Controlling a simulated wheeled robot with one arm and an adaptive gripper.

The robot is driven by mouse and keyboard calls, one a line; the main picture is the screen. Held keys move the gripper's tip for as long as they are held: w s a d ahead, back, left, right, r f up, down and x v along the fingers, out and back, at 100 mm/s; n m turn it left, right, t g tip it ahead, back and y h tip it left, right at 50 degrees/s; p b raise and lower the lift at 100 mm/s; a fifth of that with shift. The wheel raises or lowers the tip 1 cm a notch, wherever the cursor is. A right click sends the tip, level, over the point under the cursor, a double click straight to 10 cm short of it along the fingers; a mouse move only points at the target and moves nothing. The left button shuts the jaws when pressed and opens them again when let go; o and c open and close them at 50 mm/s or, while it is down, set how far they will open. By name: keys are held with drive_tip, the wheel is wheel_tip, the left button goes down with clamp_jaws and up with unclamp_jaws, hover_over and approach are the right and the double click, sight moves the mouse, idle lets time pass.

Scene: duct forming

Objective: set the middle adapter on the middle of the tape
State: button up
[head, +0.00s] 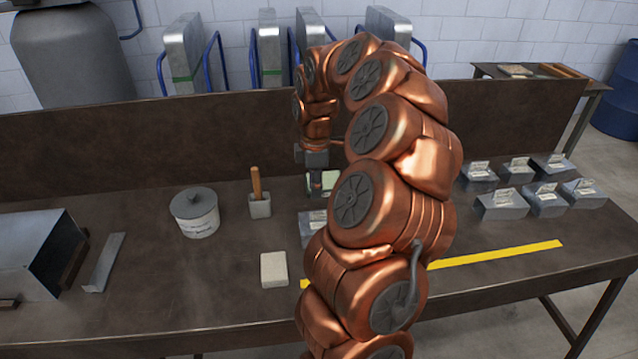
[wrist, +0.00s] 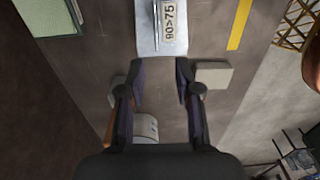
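A grey metal adapter (head: 311,224) stands on the bench below my gripper (head: 316,192), partly hidden by my arm in the head view. In the wrist view this adapter (wrist: 161,30) carries a label reading 90>75 and lies just beyond the fingertips. My gripper (wrist: 160,75) is open, its two dark fingers apart with nothing between them. The yellow tape (head: 500,254) runs along the bench's front part, its middle hidden behind my arm; part of it also shows in the wrist view (wrist: 239,24). Several similar adapters (head: 502,205) stand in two rows at the right.
A cream block (head: 273,269) lies near the tape's left end. A metal duct (head: 38,252) is at far left. A green-faced panel (wrist: 48,15) lies behind.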

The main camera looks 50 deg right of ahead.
drive_tip(key=shift+d+f, duration=0.35)
drive_tip(key=shift+d, duration=0.2)
wheel_tip(320, 180, down, 9)
drive_tip(key=b, duration=0.4)
drive_tip(key=shift+s+r, duration=0.1)
drive_tip(key=shift+r, duration=0.05)
drive_tip(key=shift+c, duration=0.4)
clamp_jaws()
drive_tip(key=shift+r, duration=0.1)
drive_tip(key=shift+r+p, duration=1.75)
drive_tip(key=shift+r, duration=2.75)
